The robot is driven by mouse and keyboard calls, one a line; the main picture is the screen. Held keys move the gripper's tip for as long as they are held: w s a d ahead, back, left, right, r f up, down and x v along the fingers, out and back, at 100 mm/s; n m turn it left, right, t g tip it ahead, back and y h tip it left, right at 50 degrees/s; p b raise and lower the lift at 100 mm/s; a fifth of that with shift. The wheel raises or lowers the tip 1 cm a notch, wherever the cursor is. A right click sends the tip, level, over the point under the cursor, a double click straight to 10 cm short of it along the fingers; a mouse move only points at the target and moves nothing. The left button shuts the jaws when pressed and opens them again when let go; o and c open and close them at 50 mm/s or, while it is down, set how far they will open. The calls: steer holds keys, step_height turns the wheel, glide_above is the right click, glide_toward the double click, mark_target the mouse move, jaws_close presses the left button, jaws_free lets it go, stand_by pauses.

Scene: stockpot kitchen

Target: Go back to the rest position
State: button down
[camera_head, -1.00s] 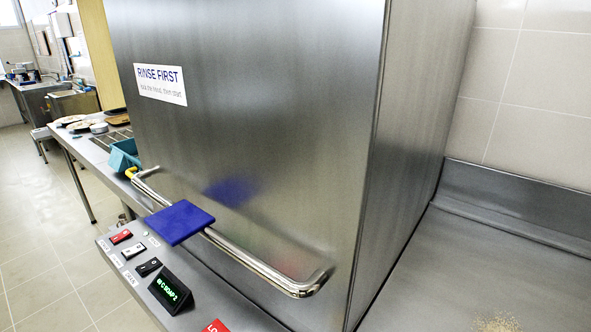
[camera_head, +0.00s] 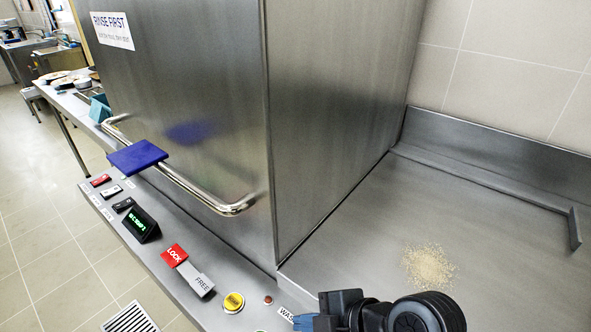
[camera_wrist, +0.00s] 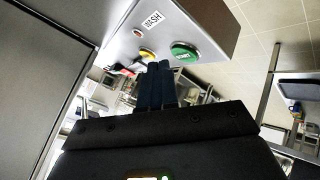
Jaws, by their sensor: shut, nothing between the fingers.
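My gripper (camera_wrist: 158,84) shows in the wrist view with its two dark fingers together and nothing between them. In that view the control panel's front, with a green button (camera_wrist: 185,52) and a yellow button (camera_wrist: 147,54), lies just beyond the fingertips, apart from them as far as I can tell.
The steel hood (camera_head: 190,110) has a bar handle (camera_head: 196,188) with a blue pad (camera_head: 137,157). The panel below carries a red LOCK tab (camera_head: 173,255) and a yellow button (camera_head: 233,302). The right counter (camera_head: 480,215) is clear except for tan crumbs (camera_head: 428,266).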

steer(key=s+d+f+m+t+h, duration=0.2)
steer(key=s+d+m+t, duration=0.1)
steer(key=s+d+m, duration=0.35)
steer(key=s+d+f+m+t+h, duration=0.2)
steer(key=s+d+f+m+t, duration=0.1)
steer(key=s+d+m, duration=0.3)
steer(key=s+d+r+m+t+h, duration=0.2)
steer(key=s+d+r+m, duration=0.1)
steer(key=s+r, duration=0.4)
steer(key=s+d+r+m+t+h, duration=0.2)
steer(key=s+d+r+m, duration=0.2)
steer(key=s+r, duration=0.3)
steer(key=s+m, duration=0.1)
steer(key=s, duration=0.1)
steer(key=shift+s+r+t, duration=0.3)
steer(key=shift+s+r, duration=0.1)
steer(key=shift+m, duration=0.25)
